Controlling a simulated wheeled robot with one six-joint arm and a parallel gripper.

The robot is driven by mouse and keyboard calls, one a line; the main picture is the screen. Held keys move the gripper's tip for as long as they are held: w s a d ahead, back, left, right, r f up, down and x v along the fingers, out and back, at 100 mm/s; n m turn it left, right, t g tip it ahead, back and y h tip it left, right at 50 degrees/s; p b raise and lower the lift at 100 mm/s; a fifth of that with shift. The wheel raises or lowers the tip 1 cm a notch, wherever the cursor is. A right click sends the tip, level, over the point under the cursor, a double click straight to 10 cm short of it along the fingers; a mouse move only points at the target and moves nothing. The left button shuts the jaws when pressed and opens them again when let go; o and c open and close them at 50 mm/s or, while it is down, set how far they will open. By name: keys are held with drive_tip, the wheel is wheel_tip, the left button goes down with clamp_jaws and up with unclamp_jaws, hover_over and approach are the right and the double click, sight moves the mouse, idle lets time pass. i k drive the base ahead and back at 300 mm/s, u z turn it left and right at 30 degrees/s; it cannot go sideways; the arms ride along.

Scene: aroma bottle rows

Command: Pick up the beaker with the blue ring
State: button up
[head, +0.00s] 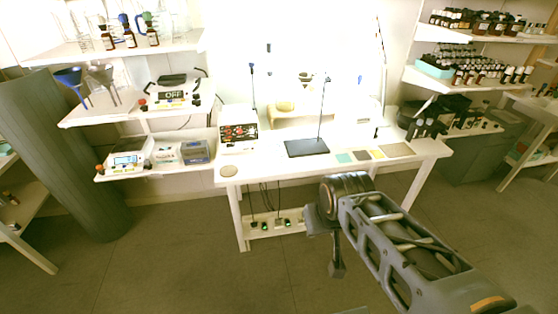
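I cannot make out a beaker with a blue ring for certain. Clear glassware (83,36) stands at the left end of the upper left shelf, too small and washed out to show a ring. Beside it stand several brown bottles (130,39), with blue shapes around their tops. My gripper (326,243) hangs in front of the white table, low and right of the picture's middle, far from that shelf. Its dark fingers are seen from behind and partly hidden by its own body, so their opening cannot be judged. No object shows in it.
The white table (300,172) holds a dark plate stand (307,148) and a control box (239,133). Blue and grey funnels (74,82) stand on the middle left shelf. A large grey cylinder (72,160) stands at left. Floor before the table is clear.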

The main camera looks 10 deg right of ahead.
sight(274, 142)
drive_tip(key=u, duration=0.5)
drive_tip(key=i, duration=1)
drive_tip(key=u, duration=0.7)
drive_tip(key=i, duration=0.65)
